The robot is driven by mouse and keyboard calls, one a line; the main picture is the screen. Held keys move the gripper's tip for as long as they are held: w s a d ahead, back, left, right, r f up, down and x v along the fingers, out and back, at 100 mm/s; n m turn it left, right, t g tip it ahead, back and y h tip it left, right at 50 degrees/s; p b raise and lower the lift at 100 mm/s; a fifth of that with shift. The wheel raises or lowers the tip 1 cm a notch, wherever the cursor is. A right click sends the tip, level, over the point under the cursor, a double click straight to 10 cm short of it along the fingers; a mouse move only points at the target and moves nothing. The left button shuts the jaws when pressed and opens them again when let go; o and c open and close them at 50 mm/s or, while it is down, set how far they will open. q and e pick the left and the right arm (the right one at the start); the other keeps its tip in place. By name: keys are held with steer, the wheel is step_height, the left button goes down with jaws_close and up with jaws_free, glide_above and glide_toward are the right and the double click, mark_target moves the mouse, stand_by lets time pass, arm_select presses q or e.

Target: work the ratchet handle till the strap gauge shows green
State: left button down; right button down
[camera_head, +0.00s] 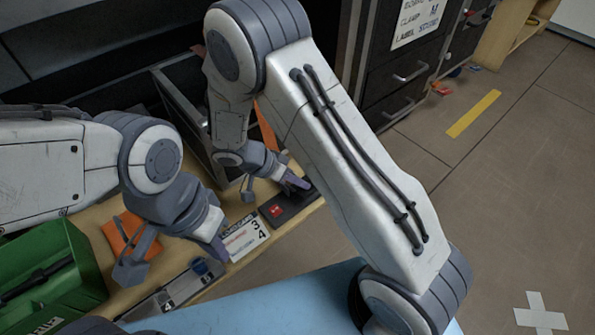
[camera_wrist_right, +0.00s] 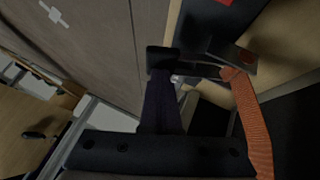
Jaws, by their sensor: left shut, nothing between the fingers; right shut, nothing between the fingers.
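A dark block with a red patch (camera_head: 277,210), which looks like the strap gauge, lies on the wooden bench beneath my right gripper. My right gripper (camera_head: 297,183) is shut and empty, pointing down close to the block's far end; I cannot tell whether it touches. An orange strap (camera_head: 266,128) runs behind my right arm; in the right wrist view the strap (camera_wrist_right: 252,122) meets dark ratchet hardware (camera_wrist_right: 232,58) beside my finger. The ratchet handle cannot be made out clearly.
A white load card (camera_head: 243,240) lies beside the block. A grey numbered tray (camera_head: 165,298) holds a blue cap (camera_head: 200,267). A green crate (camera_head: 88,262) and an orange piece (camera_head: 118,240) are at left. Dark drawers (camera_head: 395,95) stand behind.

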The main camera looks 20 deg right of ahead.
steer(key=shift+s+d+f+b, duration=0.2)
steer(key=shift+s+f+b, duration=0.2)
steer(key=shift+s+b, duration=0.1)
steer(key=shift+s+d+f+b, duration=0.2)
steer(key=shift+s+f+b, duration=0.15)
steer(key=shift+s, duration=0.1)
stand_by(1.1)
steer(key=w+a+r+p, duration=0.3)
steer(key=w+r+p, duration=0.1)
steer(key=w, duration=0.3)
steer(key=shift+r+p, duration=0.4)
steer(key=shift+r, duration=0.5)
stand_by(0.4)
steer(key=shift+w+a+r+p, duration=0.25)
steer(key=shift+w+r+p, duration=0.15)
steer(key=shift+w+r, duration=0.15)
steer(key=shift+w+a+r+p, duration=0.25)
steer(key=shift+w+r+p, duration=0.1)
steer(key=shift+w+r, duration=0.25)
steer(key=shift+w+a+r+p, duration=0.25)
steer(key=shift+w+r+p, duration=0.15)
steer(key=shift+w, duration=0.25)
